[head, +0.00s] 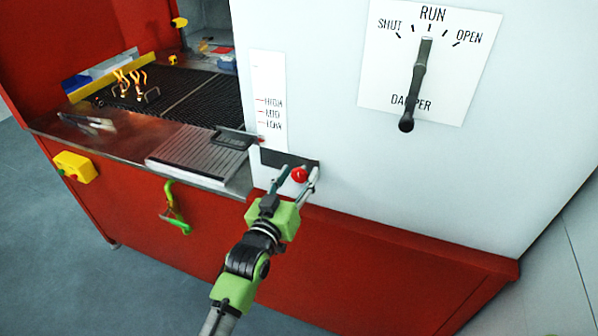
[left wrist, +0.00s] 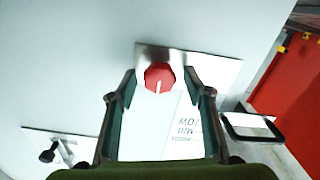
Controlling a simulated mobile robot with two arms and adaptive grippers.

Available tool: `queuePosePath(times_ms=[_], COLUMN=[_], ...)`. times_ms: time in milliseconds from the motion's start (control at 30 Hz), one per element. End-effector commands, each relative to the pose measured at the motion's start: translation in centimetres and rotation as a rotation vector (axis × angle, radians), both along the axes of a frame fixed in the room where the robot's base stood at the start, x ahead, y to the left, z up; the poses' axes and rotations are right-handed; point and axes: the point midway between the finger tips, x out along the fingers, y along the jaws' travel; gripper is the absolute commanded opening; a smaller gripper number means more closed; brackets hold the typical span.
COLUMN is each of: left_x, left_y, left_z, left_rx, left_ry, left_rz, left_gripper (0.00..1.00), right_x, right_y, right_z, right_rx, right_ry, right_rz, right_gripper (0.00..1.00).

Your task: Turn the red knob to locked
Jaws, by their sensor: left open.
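The red knob (head: 299,175) sits on a small plate (head: 271,157) low on the white cabinet's face. My left gripper (head: 298,172) is in front of it, open, with one finger on each side of the knob. In the left wrist view the knob (left wrist: 158,78) is seen head-on between the two open fingers (left wrist: 160,84), with a gap visible on both sides. A pale mark on the knob points downward in that view. Any lock labels on the plate are not readable. My right gripper is not in view.
A damper lever (head: 413,85) hangs on a white panel at upper right, its upper end near RUN. A metal ledge (head: 195,150) and dark mesh belt (head: 190,95) lie to the left. A green handle (head: 175,208) and yellow box (head: 75,167) are on the red front.

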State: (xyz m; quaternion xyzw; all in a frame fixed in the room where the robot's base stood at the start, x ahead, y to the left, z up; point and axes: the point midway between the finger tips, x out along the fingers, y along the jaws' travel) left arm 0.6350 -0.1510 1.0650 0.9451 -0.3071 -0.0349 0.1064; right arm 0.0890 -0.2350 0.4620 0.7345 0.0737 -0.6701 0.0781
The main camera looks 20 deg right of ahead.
Motion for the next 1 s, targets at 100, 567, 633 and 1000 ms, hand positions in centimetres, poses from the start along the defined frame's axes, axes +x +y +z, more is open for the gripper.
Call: queuePosePath(times_ms=[100, 567, 633, 1000], left_x=[0.61, 0.85, 0.85, 0.84], left_y=[-0.48, -0.63, -0.63, -0.62], left_z=[0.05, 0.02, 0.01, 0.01], left_rx=[-0.001, -0.001, 0.000, 0.032], left_ry=[0.001, -0.001, 0.000, -0.024], left_rz=[0.000, 0.000, 0.000, 0.000], left_gripper=[0.46, 0.20, 0.07, 0.07], right_x=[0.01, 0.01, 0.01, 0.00], right_y=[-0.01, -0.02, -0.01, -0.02], right_z=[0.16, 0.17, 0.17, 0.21], right_rx=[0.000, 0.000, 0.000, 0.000], right_ry=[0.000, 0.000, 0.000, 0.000], right_rz=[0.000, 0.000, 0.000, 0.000], right_gripper=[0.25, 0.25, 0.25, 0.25])
